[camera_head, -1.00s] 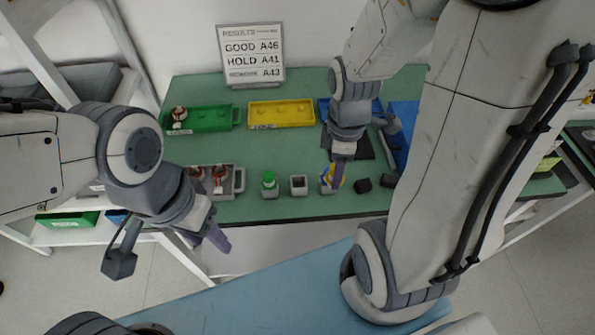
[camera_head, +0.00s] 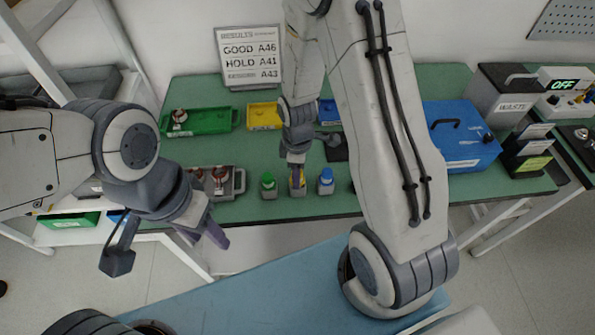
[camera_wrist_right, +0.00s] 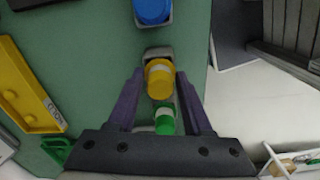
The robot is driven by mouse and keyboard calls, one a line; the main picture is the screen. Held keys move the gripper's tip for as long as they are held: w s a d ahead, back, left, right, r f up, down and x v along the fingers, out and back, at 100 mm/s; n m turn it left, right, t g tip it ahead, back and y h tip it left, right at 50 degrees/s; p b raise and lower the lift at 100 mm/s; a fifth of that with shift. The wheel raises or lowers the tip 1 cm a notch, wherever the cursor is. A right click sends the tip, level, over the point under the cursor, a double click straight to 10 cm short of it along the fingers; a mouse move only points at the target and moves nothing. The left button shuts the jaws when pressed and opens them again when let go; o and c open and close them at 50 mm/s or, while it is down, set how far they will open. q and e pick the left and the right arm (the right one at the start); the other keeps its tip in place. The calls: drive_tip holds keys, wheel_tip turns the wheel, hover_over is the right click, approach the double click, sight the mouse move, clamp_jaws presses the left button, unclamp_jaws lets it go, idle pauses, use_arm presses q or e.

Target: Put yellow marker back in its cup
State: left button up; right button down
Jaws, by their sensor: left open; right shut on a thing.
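My right gripper (camera_head: 297,163) is shut on the yellow marker (camera_head: 298,180), which points down at the middle small grey cup (camera_head: 298,193) near the table's front edge. In the right wrist view, the yellow marker (camera_wrist_right: 160,80) is between the fingers, with the cup (camera_wrist_right: 157,52) right behind it. I cannot tell how far the marker is inside the cup. The green marker (camera_head: 268,180) and the blue marker (camera_head: 326,175) stand in cups on either side. My left gripper (camera_head: 168,250) is open and empty in front of the table's edge.
A grey tray (camera_head: 238,182) with copper-coloured parts sits left of the cups. Green (camera_head: 210,120) and yellow (camera_head: 262,114) trays lie behind, near the results sign (camera_head: 250,58). A blue case (camera_head: 462,140) stands at the right. My right arm hides part of the table.

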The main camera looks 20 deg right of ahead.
drive_tip(key=shift+f+b, duration=0.35)
drive_tip(key=shift+f, duration=0.1)
drive_tip(key=shift+c, duration=1.6)
unclamp_jaws()
wheel_tip(320, 180, up, 13)
drive_tip(key=s+a+r+m, duration=0.2)
drive_tip(key=s+a, duration=0.4)
drive_tip(key=s, duration=0.3)
drive_tip(key=s+a+r+m+y, duration=0.1)
drive_tip(key=s+a+r+m, duration=0.2)
drive_tip(key=s, duration=0.6)
drive_tip(key=a+r, duration=0.2)
drive_tip(key=a, duration=0.1)
drive_tip(key=shift+a, duration=0.25)
